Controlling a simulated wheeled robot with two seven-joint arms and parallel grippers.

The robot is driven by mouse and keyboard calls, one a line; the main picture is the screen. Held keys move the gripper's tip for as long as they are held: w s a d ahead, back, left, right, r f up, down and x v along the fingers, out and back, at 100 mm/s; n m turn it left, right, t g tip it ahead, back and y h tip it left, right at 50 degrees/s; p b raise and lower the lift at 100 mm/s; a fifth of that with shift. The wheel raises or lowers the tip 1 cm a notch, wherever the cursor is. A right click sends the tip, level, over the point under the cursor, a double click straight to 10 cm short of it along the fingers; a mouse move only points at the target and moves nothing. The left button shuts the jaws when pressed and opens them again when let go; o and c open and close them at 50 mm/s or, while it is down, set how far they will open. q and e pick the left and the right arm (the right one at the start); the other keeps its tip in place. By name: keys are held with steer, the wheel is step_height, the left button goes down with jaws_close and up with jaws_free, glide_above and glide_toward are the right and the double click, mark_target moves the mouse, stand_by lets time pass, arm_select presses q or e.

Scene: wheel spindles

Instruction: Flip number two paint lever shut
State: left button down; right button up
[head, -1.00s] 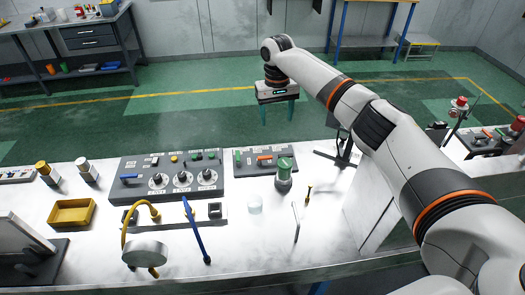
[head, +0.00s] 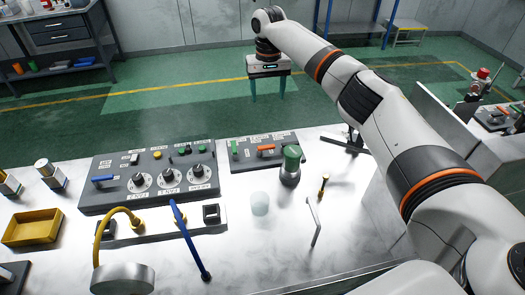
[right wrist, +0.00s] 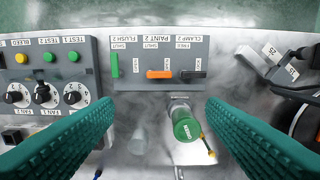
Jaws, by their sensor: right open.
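The paint 2 lever is the orange lever (head: 265,148) on the small grey panel (head: 232,164) at the back of the bench. In the right wrist view, the orange lever (right wrist: 159,74) lies sideways below the upside-down PAINT 2 and SHUT labels. A green lever (right wrist: 114,64) is on its left, and a black lever (right wrist: 193,75) on its right. My left gripper is not in view.
A green-topped cylinder (head: 291,160) stands close in front of the panel's right end. A translucent cup (head: 260,203) and a small brass piece (head: 323,187) stand nearby. A larger dial panel (head: 150,160) lies to the left. A blue hose (head: 188,238) rises in front of it.

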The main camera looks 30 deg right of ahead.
steer(key=b, duration=0.5)
glide_above(266, 146)
step_height(266, 146, down, 8)
step_height(266, 146, down, 12)
steer(key=shift+s+f+p, duration=0.1)
steer(key=shift+f+p, duration=0.05)
steer(key=shift+p, duration=0.15)
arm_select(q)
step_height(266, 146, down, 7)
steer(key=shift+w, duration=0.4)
arm_select(e)
steer(key=c, duration=0.7)
